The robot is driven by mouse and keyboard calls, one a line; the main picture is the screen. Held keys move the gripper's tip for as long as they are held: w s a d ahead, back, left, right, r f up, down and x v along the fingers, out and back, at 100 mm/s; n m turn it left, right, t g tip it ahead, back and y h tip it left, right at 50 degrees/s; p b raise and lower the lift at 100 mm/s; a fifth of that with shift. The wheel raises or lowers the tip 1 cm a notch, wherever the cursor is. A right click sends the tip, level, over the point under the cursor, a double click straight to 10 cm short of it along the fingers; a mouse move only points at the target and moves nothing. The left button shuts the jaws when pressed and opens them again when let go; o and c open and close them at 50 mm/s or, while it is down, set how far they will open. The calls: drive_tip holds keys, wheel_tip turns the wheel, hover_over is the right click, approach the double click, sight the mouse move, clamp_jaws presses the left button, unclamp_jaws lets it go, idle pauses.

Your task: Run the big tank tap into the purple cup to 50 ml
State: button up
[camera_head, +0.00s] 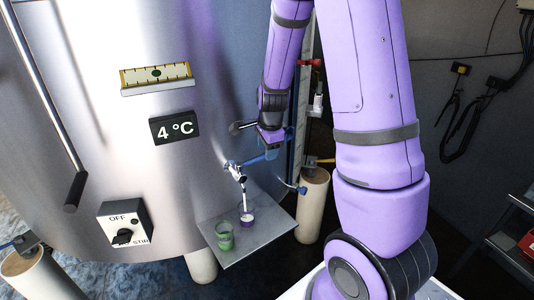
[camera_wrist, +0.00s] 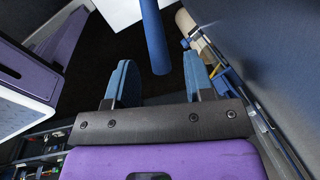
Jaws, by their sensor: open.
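The tank tap (camera_head: 235,171) sticks out low on the big steel tank (camera_head: 165,215). A thin white stream runs down from its spout into the purple cup (camera_head: 247,225). The cup stands upright on a grey shelf (camera_head: 262,240) under the tap; its fill level is too small to read. My gripper (camera_head: 271,151) is open beside the tap's blue lever (camera_head: 256,159). In the wrist view the blue lever (camera_wrist: 155,40) lies between and beyond the two spread blue fingers of the gripper (camera_wrist: 159,78), and no grip shows.
A green cup (camera_head: 224,236) stands on the shelf left of the purple cup. A switch box (camera_head: 125,224) and a 4 °C display (camera_head: 174,128) are on the tank. A white pipe with red and blue fittings (camera_head: 314,85) stands behind my gripper.

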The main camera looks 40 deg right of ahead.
wheel_tip(320, 180, up, 8)
drive_tip(key=s, duration=0.1)
drive_tip(key=shift+s+a+r, duration=0.15)
drive_tip(key=shift+s+a, duration=0.05)
drive_tip(key=shift+s, duration=0.05)
idle(7.3)
